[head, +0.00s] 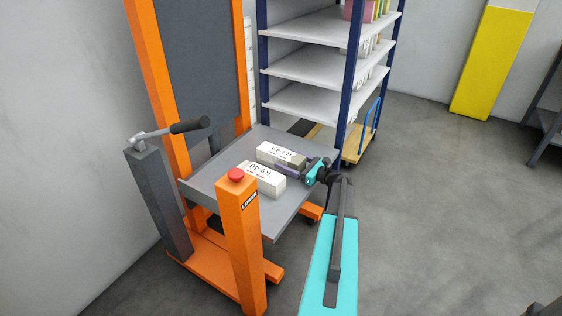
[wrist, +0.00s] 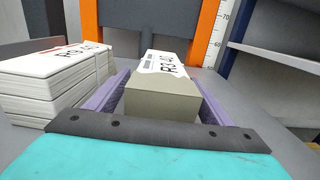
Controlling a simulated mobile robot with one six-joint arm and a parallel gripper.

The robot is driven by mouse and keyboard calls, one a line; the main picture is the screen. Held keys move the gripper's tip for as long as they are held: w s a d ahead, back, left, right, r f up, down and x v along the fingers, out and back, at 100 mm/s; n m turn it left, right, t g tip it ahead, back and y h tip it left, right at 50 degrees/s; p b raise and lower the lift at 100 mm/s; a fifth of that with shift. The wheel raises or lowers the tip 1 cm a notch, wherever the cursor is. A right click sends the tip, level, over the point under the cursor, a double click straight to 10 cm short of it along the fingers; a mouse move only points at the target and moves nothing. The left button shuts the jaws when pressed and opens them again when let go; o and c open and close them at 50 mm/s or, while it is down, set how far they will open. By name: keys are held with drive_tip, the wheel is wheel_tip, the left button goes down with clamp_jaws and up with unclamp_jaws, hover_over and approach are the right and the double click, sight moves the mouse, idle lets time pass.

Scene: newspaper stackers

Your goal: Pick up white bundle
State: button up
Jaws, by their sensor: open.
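Two bundles lie side by side on the grey lift platform (head: 298,212). The nearer one is a white bundle (head: 262,178) with a white label; in the wrist view this white bundle (wrist: 60,88) is on the left, with layered white sides. The other is a grey-beige bundle (head: 280,154) with a white top label reading R3 40. My gripper (head: 288,167) is open at the grey-beige bundle's near end. In the wrist view its purple fingers lie along both sides of the grey-beige bundle (wrist: 160,103). Whether they touch it I cannot tell. The white bundle is outside the fingers, left of the left one.
The orange lift post (head: 238,240) with a red button (head: 236,174) and a crank handle (head: 170,131) stand at the platform's left. A blue-post shelf (head: 310,65) is behind. A blue-handled cart (head: 358,147) is beyond. Open floor (head: 440,200) lies to the right.

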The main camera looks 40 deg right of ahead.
drive_tip(key=shift+x, duration=0.9)
drive_tip(key=c, duration=1.7)
drive_tip(key=shift+r, duration=0.1)
clamp_jaws()
drive_tip(key=shift+d+r, duration=0.1)
drive_tip(key=shift+r, duration=0.05)
drive_tip(key=shift+r+p, duration=0.8)
drive_tip(key=shift+r, duration=4.05)
